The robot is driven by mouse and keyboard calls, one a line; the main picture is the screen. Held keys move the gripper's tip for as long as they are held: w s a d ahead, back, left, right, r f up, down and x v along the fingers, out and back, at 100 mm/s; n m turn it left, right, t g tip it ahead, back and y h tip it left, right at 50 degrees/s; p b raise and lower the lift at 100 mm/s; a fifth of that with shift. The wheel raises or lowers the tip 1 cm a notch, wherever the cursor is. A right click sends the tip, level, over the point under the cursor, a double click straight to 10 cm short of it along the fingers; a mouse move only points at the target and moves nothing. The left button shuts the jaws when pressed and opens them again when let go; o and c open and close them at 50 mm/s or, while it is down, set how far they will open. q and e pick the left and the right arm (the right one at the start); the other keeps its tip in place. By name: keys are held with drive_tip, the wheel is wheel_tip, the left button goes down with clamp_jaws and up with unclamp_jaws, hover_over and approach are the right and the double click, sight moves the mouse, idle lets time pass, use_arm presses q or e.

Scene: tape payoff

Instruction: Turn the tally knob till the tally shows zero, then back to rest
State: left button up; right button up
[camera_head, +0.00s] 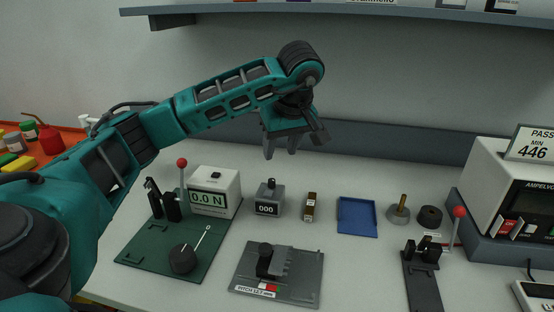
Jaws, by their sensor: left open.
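The tally (268,207) is a small grey box on the table, and its dark display appears to read 000. Its small dark knob (271,183) stands up on top. My left gripper (281,153) hangs above and slightly behind the tally, fingers pointing down. It is open and empty, and apart from the knob. My right gripper is not in view.
Left of the tally stands a white force gauge (215,192) reading 0.0 N, by a green plate (150,250) with a red-knobbed lever. A brown block (310,206) and blue tray (357,217) lie right. A pitch fixture (300,283) is in front.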

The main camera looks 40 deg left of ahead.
use_arm(q)
drive_tip(key=shift+s+d+r, duration=0.1)
drive_tip(key=shift+d+r, duration=0.15)
drive_tip(key=shift+r, duration=0.4)
